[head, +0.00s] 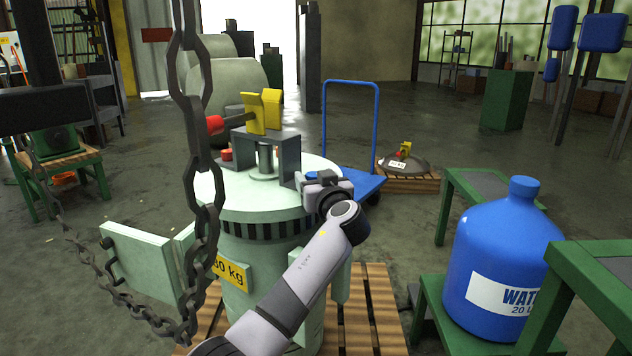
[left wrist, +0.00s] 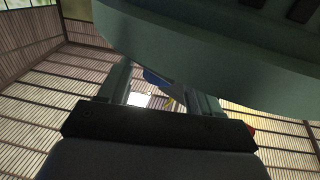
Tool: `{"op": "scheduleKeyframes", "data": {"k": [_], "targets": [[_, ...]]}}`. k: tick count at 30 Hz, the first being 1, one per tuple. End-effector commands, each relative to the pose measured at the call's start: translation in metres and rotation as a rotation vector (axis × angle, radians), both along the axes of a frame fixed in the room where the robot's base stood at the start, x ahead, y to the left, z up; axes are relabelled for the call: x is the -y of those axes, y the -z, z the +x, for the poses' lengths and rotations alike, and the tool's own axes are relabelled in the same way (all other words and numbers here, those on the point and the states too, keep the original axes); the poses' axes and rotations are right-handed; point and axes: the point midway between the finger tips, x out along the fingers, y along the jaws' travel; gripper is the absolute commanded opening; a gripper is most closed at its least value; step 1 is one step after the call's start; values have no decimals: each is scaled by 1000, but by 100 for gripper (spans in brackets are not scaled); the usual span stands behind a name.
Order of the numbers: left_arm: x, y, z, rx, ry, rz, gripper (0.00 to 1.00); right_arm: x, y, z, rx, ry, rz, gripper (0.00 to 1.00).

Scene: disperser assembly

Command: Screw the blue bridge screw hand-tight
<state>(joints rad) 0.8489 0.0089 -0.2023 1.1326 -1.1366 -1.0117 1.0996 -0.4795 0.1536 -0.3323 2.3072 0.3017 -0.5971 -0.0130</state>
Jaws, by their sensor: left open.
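The pale green disperser vessel (head: 265,262) stands on a wooden pallet. A grey bridge (head: 288,146) stands on its lid, with a yellow block (head: 264,112) and a red-ended bar (head: 216,124) above. My left gripper (head: 314,184) is at the bridge's right foot, over the lid's right edge. In the left wrist view the left gripper's fingers (left wrist: 160,84) are apart. A small blue patch (left wrist: 153,77) shows between them; I cannot tell whether it is the bridge screw. No blue screw shows clearly in the head view. My right gripper is not in view.
A hanging chain (head: 193,150) crosses in front of the vessel's left side. An open pale green panel (head: 148,262) juts out left. A blue water bottle (head: 502,262) stands at right by green tables. A blue cart (head: 352,184) stands behind the vessel.

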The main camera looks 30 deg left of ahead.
Motion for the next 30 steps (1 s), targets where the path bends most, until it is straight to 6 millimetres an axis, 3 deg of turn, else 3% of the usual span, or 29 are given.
{"op": "scheduleKeyframes", "data": {"k": [8, 13, 23, 30], "targets": [[-1, -1, 1, 1, 0, -1, 64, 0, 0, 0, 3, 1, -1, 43], [-1, 0, 1, 1, 0, -1, 9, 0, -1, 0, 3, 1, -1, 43], [-1, -1, 0, 0, 33, -1, 8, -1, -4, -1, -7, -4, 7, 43], [-4, -3, -2, -1, 163, -1, 8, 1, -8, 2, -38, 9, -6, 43]]}}
